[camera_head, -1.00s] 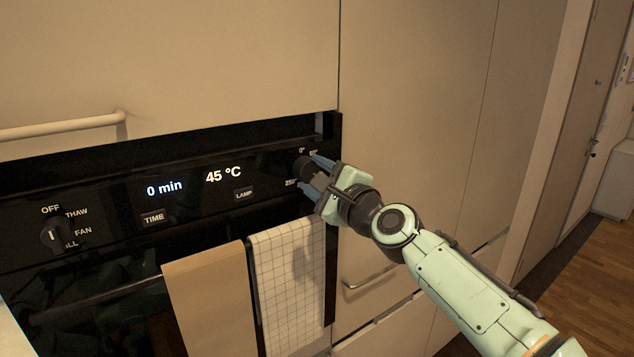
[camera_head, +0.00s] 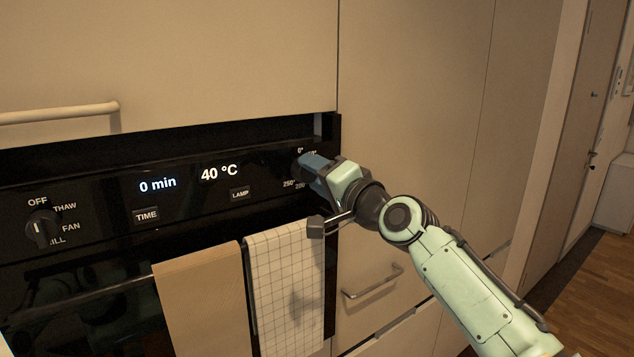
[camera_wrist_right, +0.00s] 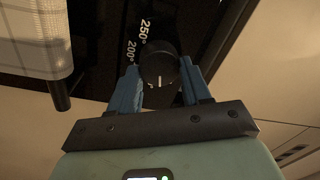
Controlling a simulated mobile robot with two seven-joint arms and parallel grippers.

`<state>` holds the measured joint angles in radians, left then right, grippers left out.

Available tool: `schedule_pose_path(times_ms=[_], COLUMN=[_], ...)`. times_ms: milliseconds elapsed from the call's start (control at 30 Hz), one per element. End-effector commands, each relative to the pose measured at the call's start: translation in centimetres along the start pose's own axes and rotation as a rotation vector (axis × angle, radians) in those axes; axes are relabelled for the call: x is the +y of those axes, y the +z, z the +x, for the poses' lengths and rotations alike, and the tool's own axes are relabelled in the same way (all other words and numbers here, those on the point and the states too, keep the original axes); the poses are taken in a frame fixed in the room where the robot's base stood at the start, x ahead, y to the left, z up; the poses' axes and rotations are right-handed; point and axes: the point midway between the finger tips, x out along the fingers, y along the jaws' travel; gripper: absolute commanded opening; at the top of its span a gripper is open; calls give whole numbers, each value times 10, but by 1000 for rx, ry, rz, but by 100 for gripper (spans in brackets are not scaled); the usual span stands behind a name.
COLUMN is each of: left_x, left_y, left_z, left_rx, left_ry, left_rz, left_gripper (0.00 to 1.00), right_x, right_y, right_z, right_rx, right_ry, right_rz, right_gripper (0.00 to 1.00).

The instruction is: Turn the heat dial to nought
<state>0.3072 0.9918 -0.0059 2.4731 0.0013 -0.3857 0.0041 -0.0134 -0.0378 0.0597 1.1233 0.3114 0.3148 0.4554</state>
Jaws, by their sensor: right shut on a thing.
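The heat dial (camera_wrist_right: 159,64) is a round black knob with a pale pointer line, at the right end of the black oven panel. In the head view it is mostly hidden behind my right gripper (camera_head: 308,166). In the wrist view my right gripper (camera_wrist_right: 160,92) has its two blue fingers on either side of the dial, shut on it. Marks for 250° and 200° show beside the dial in the wrist view. The temperature display (camera_head: 219,173) reads 40 °C. My left gripper is not in view.
A mode knob (camera_head: 42,229) sits at the panel's left, with TIME (camera_head: 146,215) and LAMP (camera_head: 240,194) buttons between. A tan towel (camera_head: 200,300) and a checked towel (camera_head: 287,285) hang below. A drawer handle (camera_head: 372,283) is under my right arm.

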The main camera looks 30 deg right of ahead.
Motion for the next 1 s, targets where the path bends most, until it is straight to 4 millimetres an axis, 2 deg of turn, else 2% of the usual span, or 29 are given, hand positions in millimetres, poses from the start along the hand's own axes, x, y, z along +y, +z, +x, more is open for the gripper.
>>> schedule_pose_path(times_ms=[400,1000], left_x=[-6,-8], left_y=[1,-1], left_z=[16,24], left_rx=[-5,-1], left_ry=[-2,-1], left_rz=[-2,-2], left_gripper=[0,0], right_x=[-1,-4], right_y=[0,0], right_z=[0,0], right_rx=[-21,-53], right_ry=[-5,-12], right_rz=[-395,-957], right_gripper=[18,18])
